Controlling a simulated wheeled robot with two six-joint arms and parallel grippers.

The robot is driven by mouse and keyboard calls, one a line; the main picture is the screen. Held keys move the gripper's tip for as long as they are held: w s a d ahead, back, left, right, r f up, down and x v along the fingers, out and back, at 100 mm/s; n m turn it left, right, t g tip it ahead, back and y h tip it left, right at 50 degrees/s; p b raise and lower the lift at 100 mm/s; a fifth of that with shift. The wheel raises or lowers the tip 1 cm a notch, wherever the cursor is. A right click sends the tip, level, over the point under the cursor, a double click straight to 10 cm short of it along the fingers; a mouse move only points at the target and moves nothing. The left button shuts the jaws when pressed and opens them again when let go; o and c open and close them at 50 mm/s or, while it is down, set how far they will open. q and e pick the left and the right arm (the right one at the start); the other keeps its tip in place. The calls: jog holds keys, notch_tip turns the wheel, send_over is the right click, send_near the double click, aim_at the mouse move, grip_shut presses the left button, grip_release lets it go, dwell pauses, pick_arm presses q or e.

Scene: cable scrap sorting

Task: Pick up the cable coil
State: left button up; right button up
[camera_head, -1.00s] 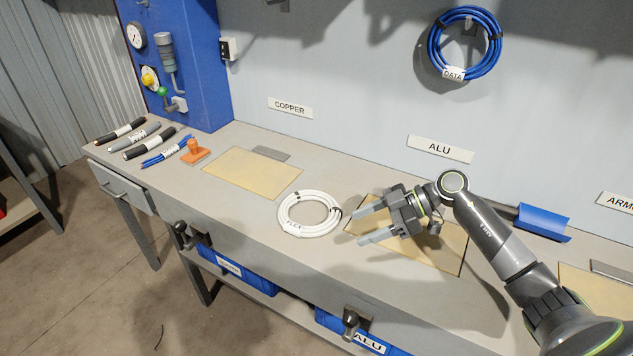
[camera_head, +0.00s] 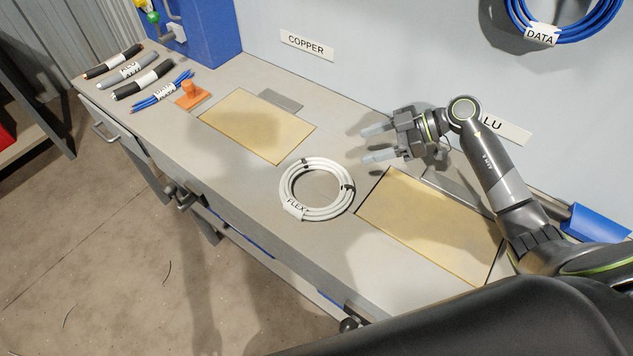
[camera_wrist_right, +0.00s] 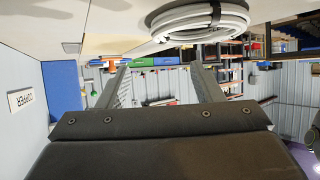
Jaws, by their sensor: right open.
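A white cable coil (camera_head: 316,188) with dark ties and a FLEX label lies flat on the grey bench (camera_head: 240,213), between two tan panels. My right gripper (camera_head: 372,143) is open and empty, behind and to the right of the coil and apart from it, with its fingers pointing left. In the right wrist view the coil (camera_wrist_right: 200,20) shows at the top, past the two spread fingers (camera_wrist_right: 158,82). A second coil, blue with a DATA label (camera_head: 560,22), hangs on the wall at upper right. My left gripper is not in view.
Tan panels lie left (camera_head: 258,126) and right (camera_head: 432,224) of the white coil. Several cable pieces (camera_head: 133,74) and an orange stamp-like object (camera_head: 191,95) are at the bench's left end. A blue tray (camera_head: 597,222) stands at right. The wall runs close behind my right gripper.

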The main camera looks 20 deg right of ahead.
aim_at(320, 159)
jog(key=x, duration=0.8)
jog(key=p+x, duration=0.1)
jog(key=x, duration=0.3)
jog(key=shift+w+a+f, duration=0.1)
jog(key=shift+w, duration=0.2)
jog(key=c, duration=1.2)
jog(key=shift+c, duration=0.2)
notch_tip(320, 159, up, 10)
jog(key=shift+r, duration=0.1)
grip_shut()
